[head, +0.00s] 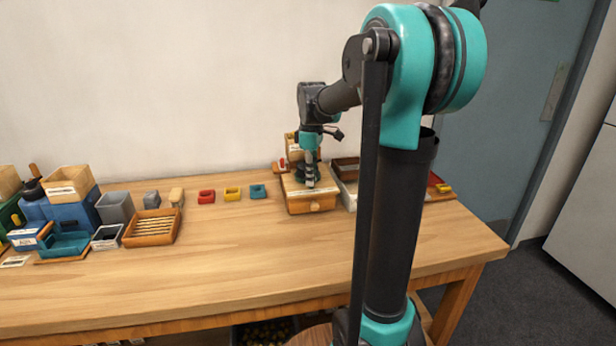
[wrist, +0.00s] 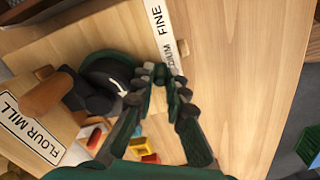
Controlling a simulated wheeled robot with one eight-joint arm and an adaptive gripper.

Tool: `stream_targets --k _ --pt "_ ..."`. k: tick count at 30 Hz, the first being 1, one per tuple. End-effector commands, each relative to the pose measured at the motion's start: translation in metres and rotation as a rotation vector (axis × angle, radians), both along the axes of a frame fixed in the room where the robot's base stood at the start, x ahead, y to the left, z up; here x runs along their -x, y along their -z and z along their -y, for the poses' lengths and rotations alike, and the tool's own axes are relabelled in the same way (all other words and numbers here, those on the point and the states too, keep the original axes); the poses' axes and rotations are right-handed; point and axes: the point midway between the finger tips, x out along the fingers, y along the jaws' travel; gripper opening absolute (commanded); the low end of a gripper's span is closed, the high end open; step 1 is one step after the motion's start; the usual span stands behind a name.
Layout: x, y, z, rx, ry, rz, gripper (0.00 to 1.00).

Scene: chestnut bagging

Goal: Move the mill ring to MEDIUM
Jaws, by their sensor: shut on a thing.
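The flour mill (head: 311,204) is a wooden box with a small front knob on the table, under my gripper (head: 310,178). In the wrist view, the dark mill ring (wrist: 101,72) bears a white arrow mark close to the left fingertip. My gripper (wrist: 164,82) is shut at the ring's edge, on what looks like part of the ring; the fingertips hide the exact contact. A white scale strip (wrist: 159,28) reads FINE at its far end and MEDIUM nearer the fingertips. The fingertips cover part of MEDIUM and whatever lies beyond it.
A FLOUR MILL label (wrist: 28,128) and a wooden handle (wrist: 47,96) lie left of the ring. Red (head: 207,196), yellow (head: 232,194) and teal (head: 258,191) small blocks stand left of the mill. A wooden tray (head: 152,238) stands farther left. The table front is clear.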

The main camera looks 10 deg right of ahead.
Motion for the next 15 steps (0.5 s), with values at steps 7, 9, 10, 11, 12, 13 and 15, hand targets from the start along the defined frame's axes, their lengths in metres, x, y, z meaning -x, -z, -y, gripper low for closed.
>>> stream_targets --k 7,9,10,11,12,13,15 --pt "-0.0005 -0.0006 0.003 0.0 -0.039 0.001 0.0" --pt "-0.0005 -0.0006 0.0032 0.0 -0.041 0.001 0.0" --pt "-0.0005 -0.0006 0.0032 0.0 -0.042 0.001 0.0" --pt "-0.0006 -0.0006 0.0031 0.0 -0.042 0.001 0.0" --pt "-0.0006 -0.0006 0.0031 0.0 -0.042 0.001 0.0" --pt "-0.0006 -0.0006 0.0031 0.0 -0.042 0.001 0.0" --pt "-0.0006 -0.0006 0.0031 0.0 -0.041 0.001 0.0"
